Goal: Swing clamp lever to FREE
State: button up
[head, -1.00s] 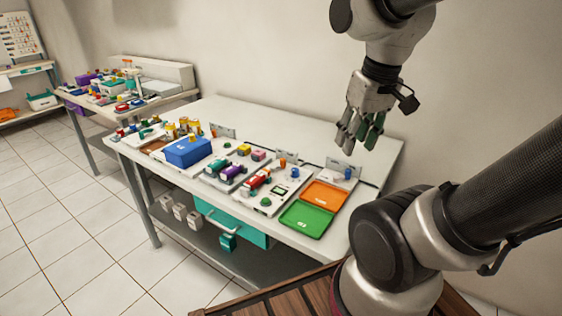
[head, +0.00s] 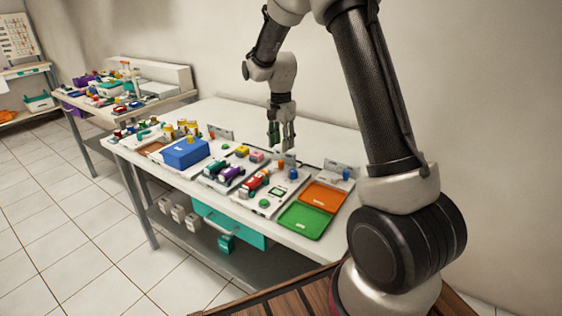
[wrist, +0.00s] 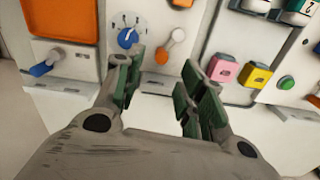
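My gripper (head: 281,145) hangs fingers down over the back part of the bench; in the wrist view (wrist: 161,78) its green-padded fingers are apart with nothing between them. Just beyond the fingers are a white lever with an orange end (wrist: 177,37) and a blue knob (wrist: 127,38) on a marked white dial. A lever with a blue end (wrist: 42,68) lies farther left. I cannot read any FREE marking or tell which lever is the clamp. In the head view the orange piece (head: 281,165) and blue knob (head: 293,174) are close below my gripper.
An orange tray (head: 323,196) and a green tray (head: 303,221) lie at the bench's right front. A blue box (head: 186,153) stands left. Pink (wrist: 222,70) and yellow (wrist: 255,75) blocks sit right of the fingers in the wrist view. The bench's back strip is clear.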

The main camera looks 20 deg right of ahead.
aim_at(281, 160)
jog(key=shift+w+f+m, duration=0.1)
jog(key=shift+w+m, duration=0.05)
jog(key=shift+m, duration=0.75)
jog(key=shift+f, duration=0.3)
notch_tip(281, 160, down, 7)
jog(key=shift+f, duration=0.1)
